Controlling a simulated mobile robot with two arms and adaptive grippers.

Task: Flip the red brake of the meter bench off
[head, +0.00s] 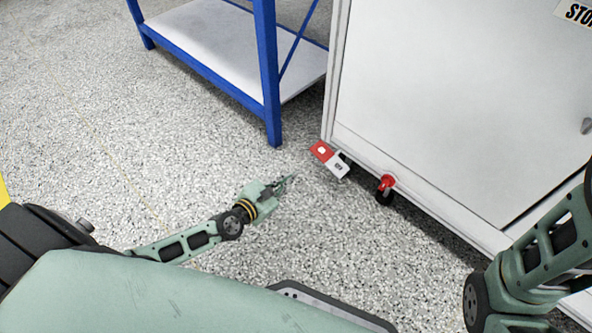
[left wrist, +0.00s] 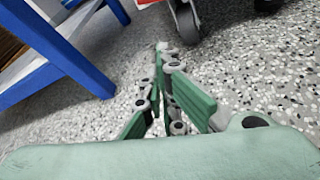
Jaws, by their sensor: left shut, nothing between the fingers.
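The brake pedal has a red half (head: 322,150) and a white half (head: 339,166) with dark lettering that looks like OFF. It sticks out low at the near left corner of a white cabinet (head: 440,90), which stands on casters. In the left wrist view only a sliver of red (left wrist: 148,2) shows at the top edge, above a grey caster wheel (left wrist: 187,22). My left gripper (head: 290,181) is shut and empty, low over the floor, left of and nearer than the pedal, apart from it. Its fingers (left wrist: 165,50) point towards the caster. My right gripper is out of view.
A second caster with a red part (head: 386,183) sits under the cabinet, right of the pedal. A blue-framed table (head: 271,85) with a white lower shelf (head: 205,40) stands left of the cabinet. The speckled floor (head: 120,130) around my left gripper is clear.

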